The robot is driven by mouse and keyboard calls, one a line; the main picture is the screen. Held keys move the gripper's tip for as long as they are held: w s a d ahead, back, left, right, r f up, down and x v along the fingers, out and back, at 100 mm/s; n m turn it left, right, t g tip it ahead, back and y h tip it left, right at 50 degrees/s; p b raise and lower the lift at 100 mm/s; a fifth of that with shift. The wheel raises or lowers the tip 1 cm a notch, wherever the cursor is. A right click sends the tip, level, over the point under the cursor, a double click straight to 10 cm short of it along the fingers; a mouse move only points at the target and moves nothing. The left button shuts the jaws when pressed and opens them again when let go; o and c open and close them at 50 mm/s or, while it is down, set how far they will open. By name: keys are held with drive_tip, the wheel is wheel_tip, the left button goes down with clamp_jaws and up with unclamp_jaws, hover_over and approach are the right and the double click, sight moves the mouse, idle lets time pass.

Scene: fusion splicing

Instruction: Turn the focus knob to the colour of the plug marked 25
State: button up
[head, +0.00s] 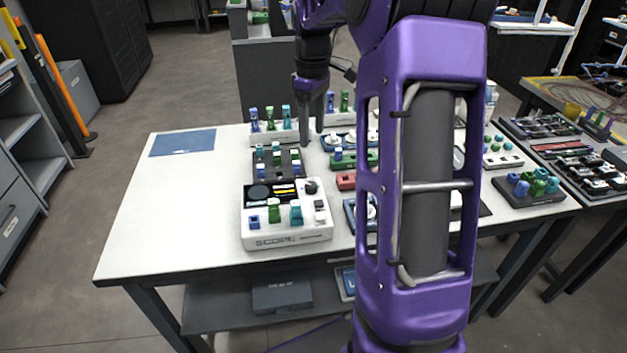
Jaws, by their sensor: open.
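A white scope unit (288,238) stands on the table, with a dark screen area and a black round knob (311,187) at its top right. I cannot read whether this is the focus knob. Blue, green and teal plugs stand on the scope's front, on a dark block (262,168) behind it and on a white rack (262,135) further back. The number 25 is not legible on any plug. My gripper (310,130) points down, open and seemingly empty, behind the scope near the dark block and the white rack.
My purple arm hides much of the table's middle right. A blue mat (183,142) lies at the back left, and the table's left side is clear. A dark tray (537,194) with blue and green plugs sits at the right edge.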

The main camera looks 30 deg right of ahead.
sight(312, 184)
wheel_tip(312, 184, down, 15)
drive_tip(key=b, duration=0.2)
drive_tip(key=shift+s+a+b, duration=0.1)
drive_tip(key=shift+a+b, duration=0.05)
drive_tip(key=shift+b, duration=0.15)
clamp_jaws()
